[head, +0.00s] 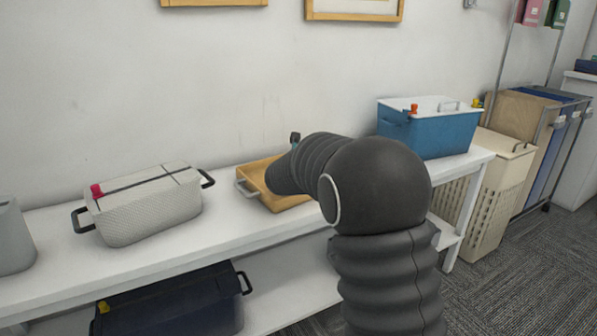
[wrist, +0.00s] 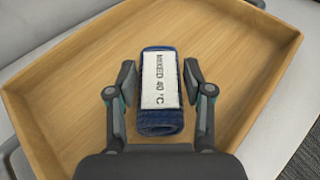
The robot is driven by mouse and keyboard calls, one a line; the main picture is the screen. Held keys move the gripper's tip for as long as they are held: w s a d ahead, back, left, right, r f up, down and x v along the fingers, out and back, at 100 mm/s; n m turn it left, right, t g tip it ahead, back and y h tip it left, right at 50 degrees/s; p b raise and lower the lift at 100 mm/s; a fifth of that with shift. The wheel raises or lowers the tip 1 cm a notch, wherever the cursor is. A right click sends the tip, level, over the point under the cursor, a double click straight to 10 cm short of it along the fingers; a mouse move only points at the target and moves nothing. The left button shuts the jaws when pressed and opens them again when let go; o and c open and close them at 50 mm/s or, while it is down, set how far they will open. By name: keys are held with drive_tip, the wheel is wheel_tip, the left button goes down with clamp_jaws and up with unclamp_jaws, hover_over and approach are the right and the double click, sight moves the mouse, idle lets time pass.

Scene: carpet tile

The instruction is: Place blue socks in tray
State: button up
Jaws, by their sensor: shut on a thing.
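The blue socks (wrist: 160,128) are a rolled bundle with a white label reading "MIXED 40 °C". In the wrist view they sit between the two fingers of my gripper (wrist: 160,80), which is shut on them. The wooden tray (wrist: 60,72) lies below and around the bundle; I cannot tell whether the socks touch its floor. The tray also shows in the head view (head: 257,178), on the white table, partly covered by my arm.
On the white table (head: 130,260), a pale woven box (head: 150,208) with a red tab stands left of the tray and a blue box (head: 430,132) with a white lid stands right. A dark bin (head: 170,305) sits on the lower shelf. A cream hamper (head: 495,195) stands right.

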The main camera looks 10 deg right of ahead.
drive_tip(key=shift+f, duration=0.15)
drive_tip(key=o, duration=1.2)
drive_tip(key=shift+c, duration=0.2)
